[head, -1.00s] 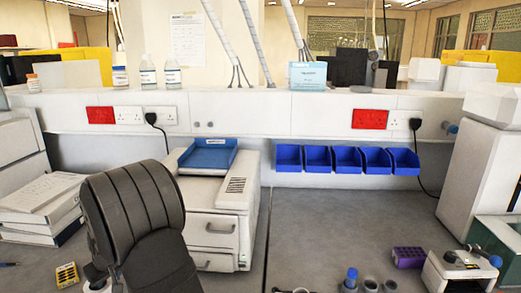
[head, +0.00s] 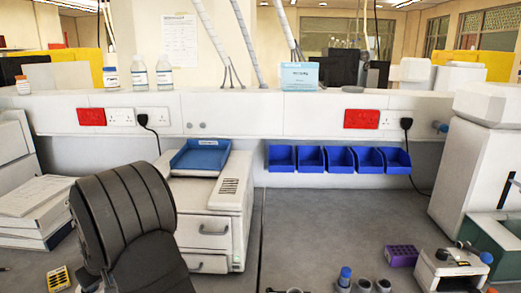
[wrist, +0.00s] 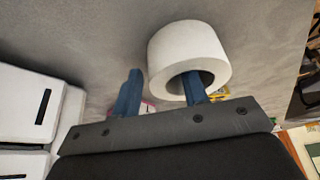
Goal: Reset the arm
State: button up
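My gripper (wrist: 161,82) shows in the wrist view with its two blue fingers spread apart. No object is clamped between them. A white roll (wrist: 188,43) with a dark hole lies around or just beyond the right finger. I cannot tell whether that finger is inside the hole or only in front of it. The left finger stands clear of the roll, over grey bench top. In the head view a dark ribbed form (head: 125,215), which looks like my arm, fills the lower left, and my fingers are hidden there.
A white drawer unit (head: 205,232) with a blue tray (head: 200,157) stands behind the dark form. A yellow rack (head: 58,279) and stacked white boxes (head: 35,208) are at left. Blue bins (head: 340,159) hang on the back wall.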

jog(key=v, duration=1.2)
jog(key=x, duration=1.2)
jog(key=shift+a+f, duration=0.1)
jog(key=shift+f, duration=0.1)
notch_tip(320, 180, up, 29)
jog(key=w+d+m, duration=0.1)
jog(key=w+d, duration=0.3)
jog(key=w+d+m, duration=0.1)
jog(key=w+d, duration=0.3)
jog(key=w, duration=0.1)
jog(key=w+d+m+t, duration=0.1)
jog(key=w+d, duration=0.3)
jog(key=shift+w+d+r+m+h, duration=0.15)
jog(key=shift+w+r+m+h, duration=0.15)
jog(key=shift+w+r+h, duration=0.1)
jog(key=w+d+m, duration=0.1)
jog(key=w+d, duration=0.2)
jog(key=d, duration=0.2)
jog(key=w+d+m, duration=0.1)
jog(key=w+d, duration=0.2)
jog(key=d, duration=0.1)
jog(key=w+d+m+t+h, duration=0.1)
jog(key=w+d, duration=0.2)
jog(key=d, duration=0.2)
jog(key=shift+d, duration=0.3)
